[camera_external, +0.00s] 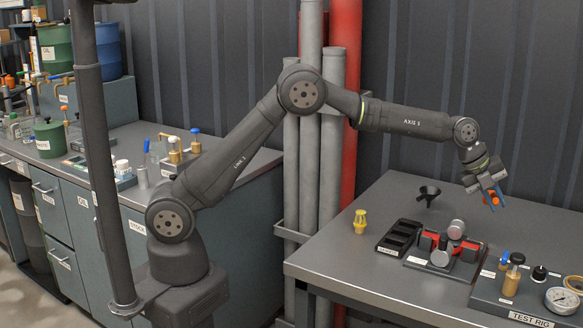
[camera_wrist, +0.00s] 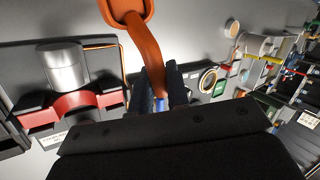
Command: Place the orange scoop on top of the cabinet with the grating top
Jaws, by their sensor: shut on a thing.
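My gripper (camera_external: 486,190) is over the right-hand bench, pointing down, shut on the orange scoop (camera_external: 495,198). In the wrist view the scoop (camera_wrist: 142,55) runs from between my fingertips (camera_wrist: 163,88) up to the top edge, where its wider end is cut off. In the external view the scoop is small and partly hidden by the fingers; it appears held above the bench top. At the far left, a blue-grey cabinet (camera_external: 122,104) stands on the other bench beneath drums. I cannot make out a grating on its top, so I cannot tell whether it is the named cabinet.
The right bench (camera_external: 385,197) holds a black funnel (camera_external: 429,192), a yellow fitting (camera_external: 360,222), a black tray (camera_external: 399,236), a red-and-black fixture (camera_external: 444,250) and a test rig (camera_external: 525,292). Vertical pipes (camera_external: 345,110) rise between the benches. The left bench is crowded with bottles and fittings.

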